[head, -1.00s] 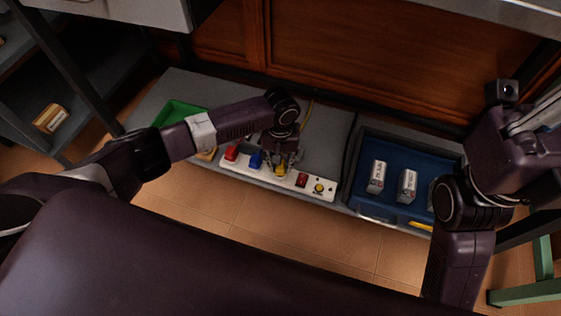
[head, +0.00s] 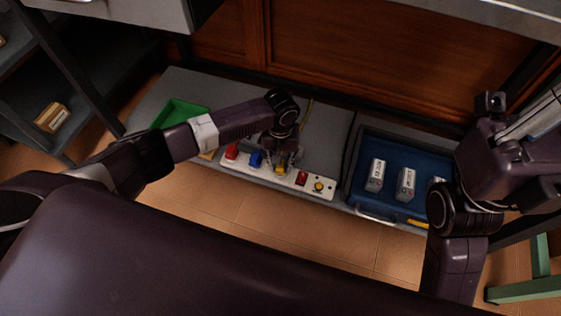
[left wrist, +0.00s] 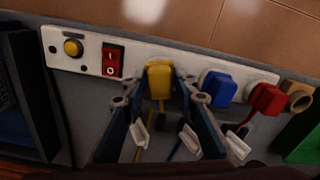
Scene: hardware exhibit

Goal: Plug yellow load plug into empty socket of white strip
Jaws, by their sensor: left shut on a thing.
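The white strip (head: 238,169) lies on the grey shelf, and it also shows in the left wrist view (left wrist: 137,52). A red plug (head: 232,152) and a blue plug (head: 256,159) sit in its left part in the head view. The yellow load plug (left wrist: 158,80) is at the strip beside the blue plug (left wrist: 217,86), between the fingers of my left gripper (left wrist: 160,95). My left gripper (head: 284,164) is shut on it. I cannot tell whether the yellow plug is fully seated. The socket under it is hidden. My right gripper is not clearly seen; only its arm shows at the right.
A red switch (head: 301,178) and a yellow button (head: 319,186) are on the strip's right end. A green tray (head: 181,112) stands left on the shelf. A blue tray (head: 392,152) with grey-white blocks (head: 375,175) stands right. A brown box (head: 52,117) is on the far-left rack.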

